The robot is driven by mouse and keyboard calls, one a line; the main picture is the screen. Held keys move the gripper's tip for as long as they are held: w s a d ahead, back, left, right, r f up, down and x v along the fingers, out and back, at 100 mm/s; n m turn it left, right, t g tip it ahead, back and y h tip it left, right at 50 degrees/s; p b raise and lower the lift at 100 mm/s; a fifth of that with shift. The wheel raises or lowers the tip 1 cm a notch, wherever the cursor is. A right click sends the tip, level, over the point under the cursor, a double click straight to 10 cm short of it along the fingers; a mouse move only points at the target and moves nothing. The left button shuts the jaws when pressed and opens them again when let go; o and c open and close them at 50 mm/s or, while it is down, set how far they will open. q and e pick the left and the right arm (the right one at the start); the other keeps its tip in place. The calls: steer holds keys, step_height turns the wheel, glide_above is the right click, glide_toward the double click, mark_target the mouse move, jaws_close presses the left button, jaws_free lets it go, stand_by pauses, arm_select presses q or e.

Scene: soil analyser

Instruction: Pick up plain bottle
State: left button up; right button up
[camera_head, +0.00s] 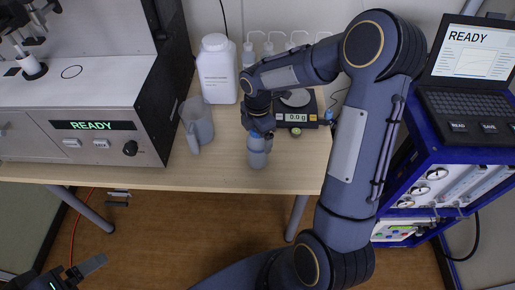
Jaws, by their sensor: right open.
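A small pale grey bottle (257,158) with no visible label, which looks like the plain bottle, stands upright near the front edge of the table. My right gripper (261,131) is open and points down over the bottle's top. Its fingers are beside the bottle's neck, but I cannot tell whether they touch it. The gripper hides the cap and upper part. Part of my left gripper (82,270) shows in the bottom left corner, low and away from the table; its opening cannot be made out.
A clear jug (197,122) stands left of the bottle, with a large labelled white bottle (217,75) behind it. A scale (296,117) is close on the right. The analyser (90,110) fills the table's left; a blue rack (440,150) stands right. The table front is clear.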

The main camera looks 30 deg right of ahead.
steer(key=c, duration=1.2)
steer(key=shift+r, duration=0.2)
